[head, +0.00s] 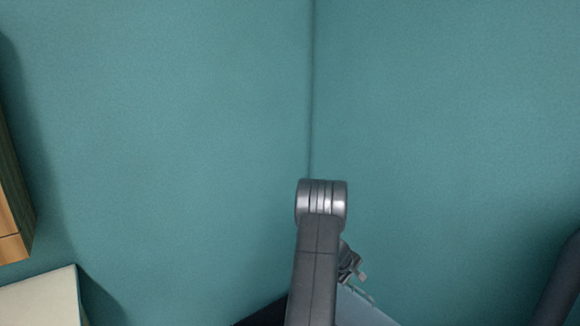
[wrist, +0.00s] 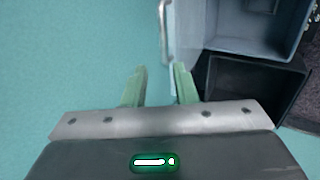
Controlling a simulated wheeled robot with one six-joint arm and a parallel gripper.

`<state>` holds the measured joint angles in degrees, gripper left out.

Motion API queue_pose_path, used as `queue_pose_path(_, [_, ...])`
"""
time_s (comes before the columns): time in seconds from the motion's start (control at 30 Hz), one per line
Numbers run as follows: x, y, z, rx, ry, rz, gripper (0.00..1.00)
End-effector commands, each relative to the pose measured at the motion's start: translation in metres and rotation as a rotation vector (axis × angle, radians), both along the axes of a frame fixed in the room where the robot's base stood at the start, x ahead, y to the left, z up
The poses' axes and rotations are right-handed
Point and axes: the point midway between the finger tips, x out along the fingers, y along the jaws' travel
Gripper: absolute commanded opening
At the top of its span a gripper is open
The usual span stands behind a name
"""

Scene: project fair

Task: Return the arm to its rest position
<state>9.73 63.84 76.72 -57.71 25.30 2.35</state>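My gripper (wrist: 160,70) shows in the wrist view with its two green fingers apart. Only teal floor and part of a thin silver bar show between them, so it is open and empty. In the head view, my arm stands at the lower middle with a silver joint at its top. A small dark metal part shows behind it on the right; I cannot tell whether it is part of the gripper. The fingers are not visible in the head view.
In the wrist view, a grey open bin (wrist: 226,32) and a dark box (wrist: 250,88) lie right of the fingers. In the head view, a wooden piece (head: 14,205) and a cream surface (head: 40,298) are at left, and a dark rounded thing (head: 560,283) at right.

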Motion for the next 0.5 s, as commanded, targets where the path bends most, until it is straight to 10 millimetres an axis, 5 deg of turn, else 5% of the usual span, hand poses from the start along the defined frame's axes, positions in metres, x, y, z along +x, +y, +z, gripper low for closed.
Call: queue_pose_path(0.5, [0.027,-0.036,-0.070,0.001,0.001,-0.001,0.26])
